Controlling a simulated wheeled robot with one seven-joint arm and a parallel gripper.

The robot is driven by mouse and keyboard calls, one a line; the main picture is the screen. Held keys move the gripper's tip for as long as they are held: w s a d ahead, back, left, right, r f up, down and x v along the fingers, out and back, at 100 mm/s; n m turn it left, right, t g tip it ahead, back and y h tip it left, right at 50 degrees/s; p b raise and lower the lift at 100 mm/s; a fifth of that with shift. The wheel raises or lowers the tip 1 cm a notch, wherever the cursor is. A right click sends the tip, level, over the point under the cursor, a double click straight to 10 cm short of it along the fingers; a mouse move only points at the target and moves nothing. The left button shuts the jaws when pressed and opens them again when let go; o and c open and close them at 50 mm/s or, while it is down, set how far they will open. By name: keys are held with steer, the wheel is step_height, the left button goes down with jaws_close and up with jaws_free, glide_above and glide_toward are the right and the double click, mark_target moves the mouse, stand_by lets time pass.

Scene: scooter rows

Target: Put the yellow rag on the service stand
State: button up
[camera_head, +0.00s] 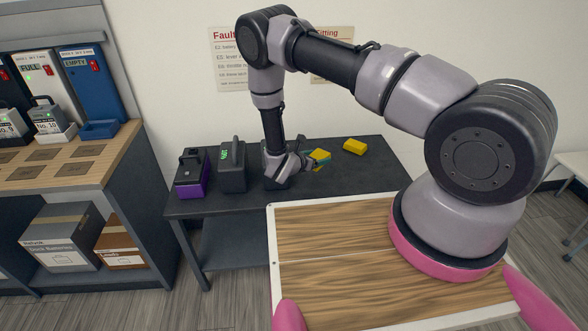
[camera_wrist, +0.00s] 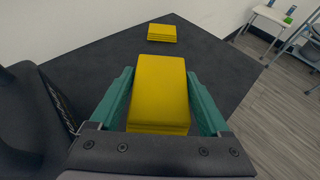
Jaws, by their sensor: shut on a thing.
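My gripper (camera_wrist: 166,100) has its teal fingers shut on a folded yellow rag (camera_wrist: 160,85), one finger on each side. In the head view my gripper (camera_head: 312,161) is over the dark-topped stand (camera_head: 350,178), and part of the held rag (camera_head: 320,154) shows at the fingers. I cannot tell whether the rag touches the top. A second folded yellow cloth (camera_head: 355,146) lies on the stand to the right, near the wall; it also shows ahead of my gripper in the wrist view (camera_wrist: 162,33).
A purple-and-black battery (camera_head: 191,178) and a dark battery with a green display (camera_head: 232,167) stand left on the dark top. A charging bench (camera_head: 75,183) stands left.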

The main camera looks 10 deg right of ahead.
mark_target(314, 185)
steer(key=f, duration=1.1)
steer(key=shift+a, duration=0.3)
steer(key=shift+f, duration=0.25)
steer(key=o, duration=1.2)
steer(key=shift+c, duration=0.2)
steer(key=shift+r, duration=0.15)
steer(key=v, duration=1.2)
steer(key=shift+d+r, duration=0.1)
